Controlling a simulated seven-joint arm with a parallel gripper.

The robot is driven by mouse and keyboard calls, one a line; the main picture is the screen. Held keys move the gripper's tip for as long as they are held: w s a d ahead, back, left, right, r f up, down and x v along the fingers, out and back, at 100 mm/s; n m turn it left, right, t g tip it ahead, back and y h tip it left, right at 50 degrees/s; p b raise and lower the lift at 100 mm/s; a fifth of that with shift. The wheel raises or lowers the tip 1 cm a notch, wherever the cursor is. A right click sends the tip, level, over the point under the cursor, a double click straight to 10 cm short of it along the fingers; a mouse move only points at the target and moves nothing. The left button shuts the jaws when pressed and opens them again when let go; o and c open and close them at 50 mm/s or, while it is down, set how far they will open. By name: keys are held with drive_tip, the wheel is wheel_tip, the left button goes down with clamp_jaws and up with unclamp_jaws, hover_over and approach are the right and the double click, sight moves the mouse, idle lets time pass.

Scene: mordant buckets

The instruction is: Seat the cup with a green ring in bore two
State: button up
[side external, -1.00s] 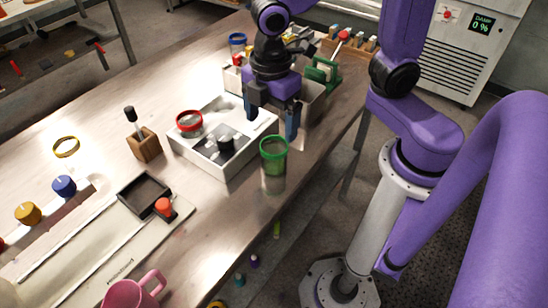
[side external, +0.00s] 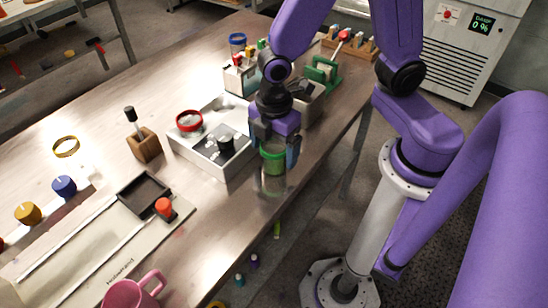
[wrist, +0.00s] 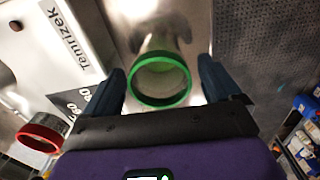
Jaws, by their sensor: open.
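The cup with a green ring (side external: 273,167) is a clear cup standing upright near the table's front edge, just in front of the white tray. My gripper (side external: 273,152) is open above it, with one finger on each side of its upper part. In the wrist view the cup's green rim (wrist: 162,103) lies between the two fingers of my gripper (wrist: 165,82), with a gap showing on both sides. I cannot make out bore two in either view.
A wooden block (side external: 146,147), yellow-ringed cup (side external: 66,146), blue-ringed cup (side external: 237,39), green stand (side external: 322,72) and pink mug (side external: 133,291) also stand on the table.

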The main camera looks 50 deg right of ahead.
drive_tip(key=c, duration=1.2)
drive_tip(key=shift+r, duration=0.2)
drive_tip(key=shift+r, duration=1.25)
drive_tip(key=shift+s+r, duration=0.1)
drive_tip(key=shift+r, duration=0.2)
drive_tip(key=shift+s+d+r, duration=0.95)
drive_tip(key=shift+s+r, duration=0.65)
drive_tip(key=shift+s, duration=0.45)
drive_tip(key=shift+s+d+r, duration=1)
drive_tip(key=shift+s+r, duration=0.55)
drive_tip(key=shift+s, duration=0.45)
drive_tip(key=shift+s+d+r, duration=0.95)
drive_tip(key=shift+s+r, duration=0.65)
drive_tip(key=shift+s, duration=0.45)
